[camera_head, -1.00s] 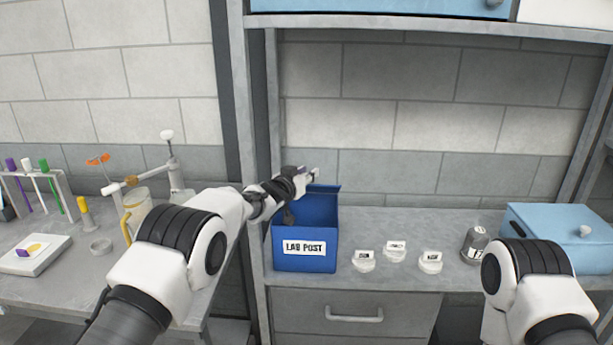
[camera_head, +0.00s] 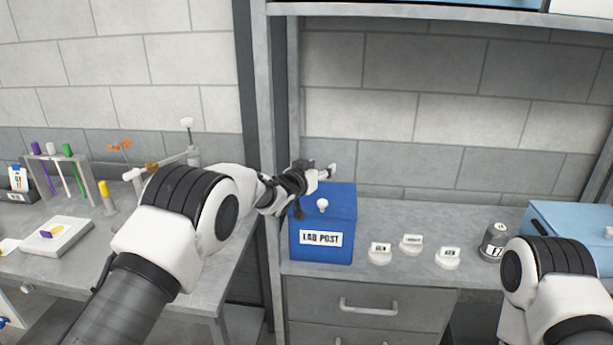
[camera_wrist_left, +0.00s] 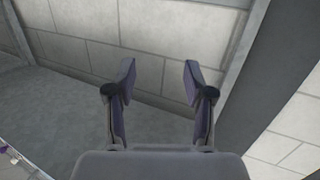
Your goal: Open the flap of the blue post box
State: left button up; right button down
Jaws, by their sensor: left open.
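The blue post box (camera_head: 318,246), labelled LAB POST, stands on the grey bench in the head view. Its blue flap (camera_head: 340,200) lies down over the top, with a white knob (camera_head: 322,206) on it. My left gripper (camera_head: 326,173) is above and behind the box's back edge, and looks clear of the knob. In the left wrist view my left gripper (camera_wrist_left: 158,78) is open with nothing between its fingers, facing the wall. The box does not show there. My right gripper is out of view; only part of that arm shows.
Several white labelled pieces, one of them here (camera_head: 380,254), stand right of the box. A grey cylinder (camera_head: 493,243) and a light blue box (camera_head: 570,228) are further right. A shelf post (camera_head: 262,120) rises left of the post box. A test tube rack (camera_head: 62,180) stands far left.

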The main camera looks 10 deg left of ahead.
pick_arm(q)
jog(key=v, duration=0.9)
jog(key=shift+f, duration=0.1)
